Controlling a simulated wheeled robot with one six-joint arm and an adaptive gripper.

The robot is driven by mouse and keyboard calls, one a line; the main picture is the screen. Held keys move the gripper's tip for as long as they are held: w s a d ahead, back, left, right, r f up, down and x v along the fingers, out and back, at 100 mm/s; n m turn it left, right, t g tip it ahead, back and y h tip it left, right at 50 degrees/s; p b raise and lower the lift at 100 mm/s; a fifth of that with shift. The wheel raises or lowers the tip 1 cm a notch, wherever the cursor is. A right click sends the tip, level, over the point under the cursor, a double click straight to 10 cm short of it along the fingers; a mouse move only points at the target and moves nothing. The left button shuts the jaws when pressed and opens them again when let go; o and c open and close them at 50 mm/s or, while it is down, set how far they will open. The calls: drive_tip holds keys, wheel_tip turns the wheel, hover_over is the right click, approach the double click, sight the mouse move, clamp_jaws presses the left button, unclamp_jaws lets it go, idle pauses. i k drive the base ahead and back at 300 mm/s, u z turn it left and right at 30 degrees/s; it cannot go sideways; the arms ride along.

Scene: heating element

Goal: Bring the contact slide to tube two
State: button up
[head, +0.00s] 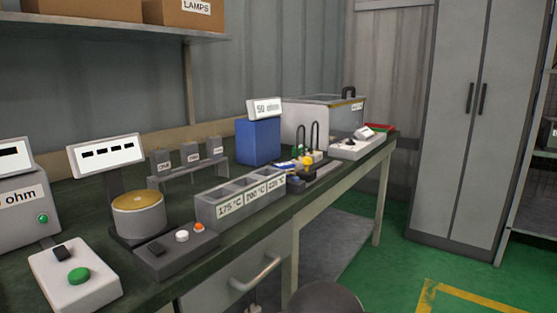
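Two dark hairpin-shaped tubes (314,136) stand upright side by side toward the far end of the bench, behind a low dark rail-like fixture (312,177). A small yellow knob (307,161) shows at the fixture, close to the tubes; it may belong to the contact slide, but it is too small to be sure. I cannot read which tube is number two. My gripper is not in view; a dark rounded shape at the bottom edge may be part of my arm.
A grey three-compartment bin (240,202) with temperature labels stands in front. Nearby are a blue box (258,141) with a "50 ohm" sign, a clear-sided case (318,118), a white switch panel (357,145) and a brass-topped cylinder (138,213). Green floor (400,275) beside the bench is clear.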

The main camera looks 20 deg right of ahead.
sight(309, 176)
drive_tip(key=u, duration=0.05)
drive_tip(key=i, duration=0.25)
drive_tip(key=z, duration=0.75)
